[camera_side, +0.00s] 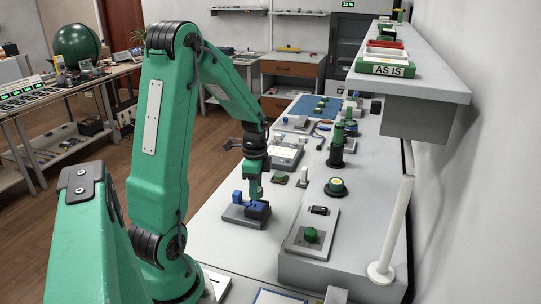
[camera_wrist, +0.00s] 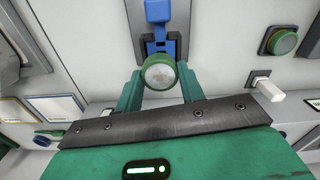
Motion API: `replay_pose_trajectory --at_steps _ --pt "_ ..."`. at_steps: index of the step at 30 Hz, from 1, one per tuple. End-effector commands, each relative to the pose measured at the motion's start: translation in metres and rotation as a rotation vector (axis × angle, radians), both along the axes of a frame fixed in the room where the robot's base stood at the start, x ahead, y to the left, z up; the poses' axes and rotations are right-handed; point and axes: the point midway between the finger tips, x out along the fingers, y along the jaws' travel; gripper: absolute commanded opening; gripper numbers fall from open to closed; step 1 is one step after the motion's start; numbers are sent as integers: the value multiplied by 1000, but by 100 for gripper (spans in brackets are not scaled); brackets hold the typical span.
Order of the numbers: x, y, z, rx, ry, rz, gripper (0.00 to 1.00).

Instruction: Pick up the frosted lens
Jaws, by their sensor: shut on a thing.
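The frosted lens (camera_wrist: 160,73) is a whitish round disc in a green ring. It shows in the middle of the wrist view. My gripper (camera_wrist: 159,80) has its two green fingers on either side of the lens and is shut on it. In the side view my gripper (camera_side: 254,192) points down just above a dark blue block on a small grey plate (camera_side: 232,214). I cannot make out the lens in the side view, nor tell whether it touches the block.
A blue clamp-like part (camera_wrist: 158,12) stands just beyond the lens in the wrist view. A green-ringed button (camera_wrist: 282,41) and a white block (camera_wrist: 270,90) are to the right.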

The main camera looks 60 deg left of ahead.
Motion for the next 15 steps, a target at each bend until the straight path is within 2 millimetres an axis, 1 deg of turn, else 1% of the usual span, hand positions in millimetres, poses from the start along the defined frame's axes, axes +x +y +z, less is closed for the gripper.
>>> replay_pose_trajectory --at_steps 1,9,15 --pt "2 -10 5 1 -1 -7 17" --pt "8 -60 34 1 -2 -8 17" --pt "12 -89 52 0 -1 -7 17"
